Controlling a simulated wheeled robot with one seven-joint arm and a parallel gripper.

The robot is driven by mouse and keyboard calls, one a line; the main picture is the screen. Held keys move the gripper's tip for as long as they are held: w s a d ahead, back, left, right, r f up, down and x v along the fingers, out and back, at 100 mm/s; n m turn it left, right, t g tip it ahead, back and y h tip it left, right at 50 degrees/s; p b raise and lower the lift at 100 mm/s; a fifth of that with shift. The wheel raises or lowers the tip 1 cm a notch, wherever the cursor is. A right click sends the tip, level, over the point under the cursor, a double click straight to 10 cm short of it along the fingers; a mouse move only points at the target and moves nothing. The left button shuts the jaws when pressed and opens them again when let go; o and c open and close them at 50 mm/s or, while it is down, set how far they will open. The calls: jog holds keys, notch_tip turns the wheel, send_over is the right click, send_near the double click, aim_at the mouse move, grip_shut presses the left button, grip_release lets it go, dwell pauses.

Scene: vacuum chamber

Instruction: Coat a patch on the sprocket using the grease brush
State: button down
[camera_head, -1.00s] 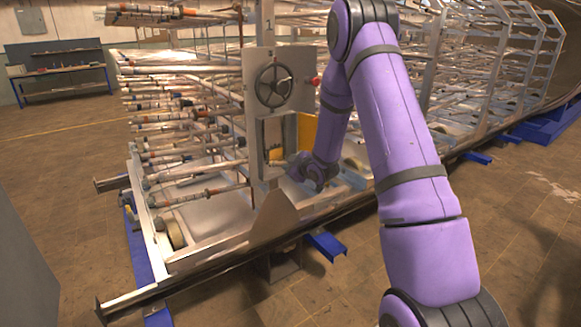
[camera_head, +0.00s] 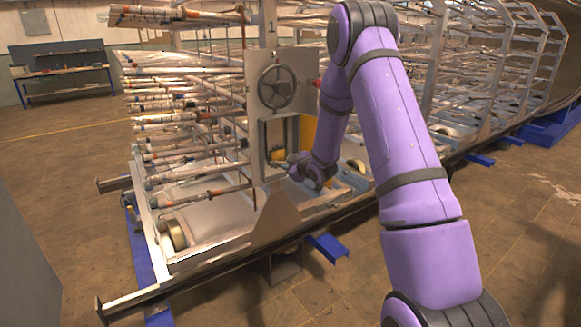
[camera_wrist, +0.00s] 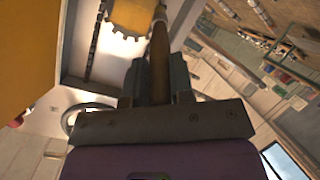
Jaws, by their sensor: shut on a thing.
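The sprocket (camera_wrist: 137,17) is a yellow toothed wheel at the top of the wrist view, cut off by the frame edge. The grease brush (camera_wrist: 158,45) shows as a brown, narrow handle upright between the fingers of my gripper (camera_wrist: 158,78). My gripper is shut on it. The brush's upper end lies beside the right edge of the sprocket; I cannot tell whether they touch. In the head view my gripper (camera_head: 286,164) is at the opening low in the panel. The brush and sprocket are too small or hidden to make out clearly there.
A grey panel with a handwheel (camera_head: 276,87) stands above the opening. A yellow plate (camera_head: 308,132) is behind my wrist. Racks of pale tubes (camera_head: 185,110) fill the left. A workbench (camera_head: 66,82) stands far back left.

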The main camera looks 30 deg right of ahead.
jog(key=shift+d, duration=0.15)
jog(key=d, duration=0.6)
jog(key=shift+w+d, duration=0.15)
jog(key=shift+d, duration=0.25)
jog(key=shift+a, duration=3.6)
jog(key=shift+s, duration=0.2)
